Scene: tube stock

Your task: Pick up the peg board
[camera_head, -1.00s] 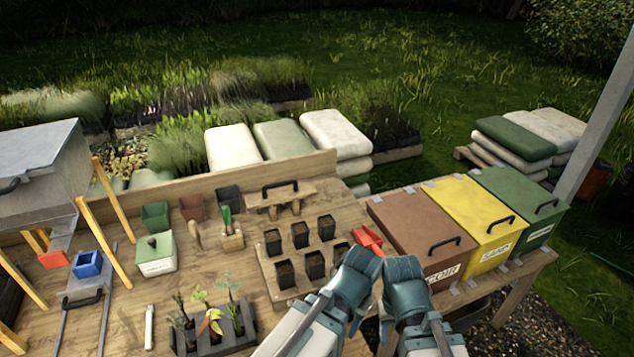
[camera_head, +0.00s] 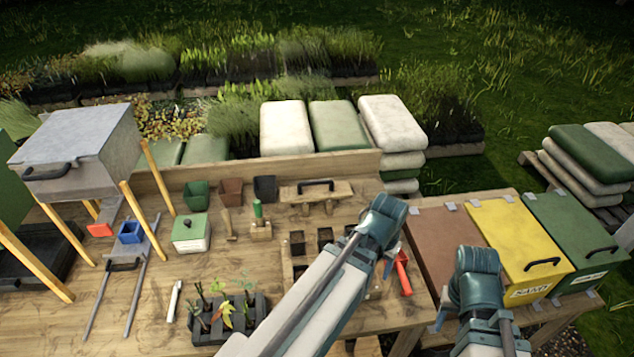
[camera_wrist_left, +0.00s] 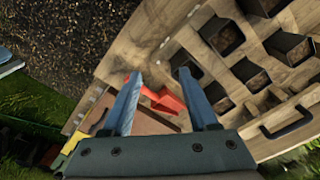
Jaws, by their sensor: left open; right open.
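The peg board (camera_head: 335,194) is a wooden board with a black handle on top and short pegs below, standing near the back of the bench, close to the back rail. In the left wrist view its black handle (camera_wrist_left: 290,125) shows at the lower right. My left gripper (camera_head: 388,266) is open and empty over the right side of the bench, in front and to the right of the board; its spread fingers show in the left wrist view (camera_wrist_left: 160,85). My right gripper (camera_head: 441,316) is further right by the bins, clear of the board; its fingers are partly hidden.
A wooden tray (camera_head: 288,262) of black pots lies in front of the board, partly behind my left arm. A red scoop (camera_head: 403,272) lies beside my left gripper. A wooden block with a green-handled tool (camera_head: 261,229) stands left. Lidded bins (camera_head: 500,230) stand right.

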